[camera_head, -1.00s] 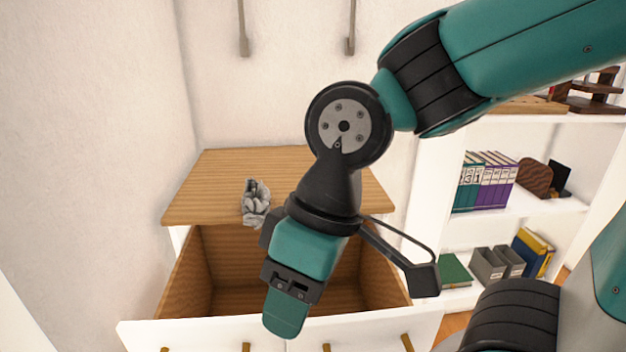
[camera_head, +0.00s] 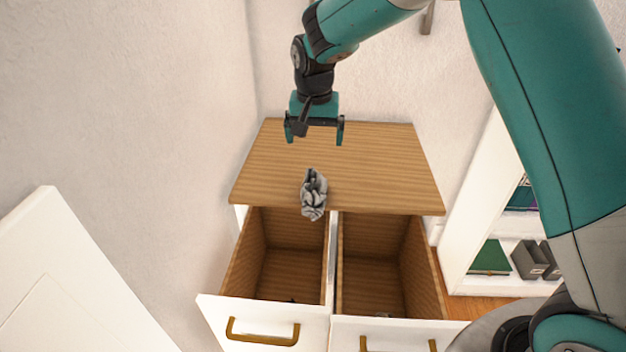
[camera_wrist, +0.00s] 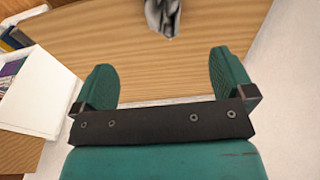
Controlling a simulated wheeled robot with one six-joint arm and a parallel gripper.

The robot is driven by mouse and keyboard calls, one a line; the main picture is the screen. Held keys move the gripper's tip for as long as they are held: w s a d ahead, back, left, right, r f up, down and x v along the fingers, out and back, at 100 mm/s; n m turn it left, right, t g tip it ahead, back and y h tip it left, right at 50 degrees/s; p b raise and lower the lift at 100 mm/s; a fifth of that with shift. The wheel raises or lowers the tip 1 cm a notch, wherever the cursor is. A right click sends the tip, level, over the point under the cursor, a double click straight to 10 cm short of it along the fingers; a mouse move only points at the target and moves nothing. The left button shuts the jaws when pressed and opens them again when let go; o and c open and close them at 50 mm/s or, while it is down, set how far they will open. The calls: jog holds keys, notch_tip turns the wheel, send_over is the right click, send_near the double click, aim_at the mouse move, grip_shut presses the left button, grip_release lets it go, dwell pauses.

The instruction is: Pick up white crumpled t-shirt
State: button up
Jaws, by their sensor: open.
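The crumpled t-shirt (camera_head: 313,194) looks grey-white and lies at the front edge of the wooden dresser top (camera_head: 385,165), with its lower end hanging a little over the edge. In the wrist view the t-shirt (camera_wrist: 163,16) shows at the top middle, cut off by the frame, beyond the fingertips. My gripper (camera_head: 314,140) is open and empty above the back part of the dresser top, behind the t-shirt and apart from it.
Two drawers below the top are pulled open, left (camera_head: 290,275) and right (camera_head: 372,288), both with brass handles. A white wall stands behind and to the left. A white shelf (camera_head: 478,215) with a green book and grey holders is at the right. A white panel (camera_head: 70,285) is at lower left.

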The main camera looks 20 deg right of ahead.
aim_at(314, 179)
jog(key=f, duration=0.4)
jog(key=w+f, duration=0.1)
jog(key=f, duration=0.7)
jog(key=shift+w+d, duration=0.2)
jog(key=shift+f+p, duration=0.7)
jog(key=shift+f, duration=1.95)
jog(key=c, duration=1)
jog(key=shift+o, duration=0.2)
jog(key=shift+r, duration=0.15)
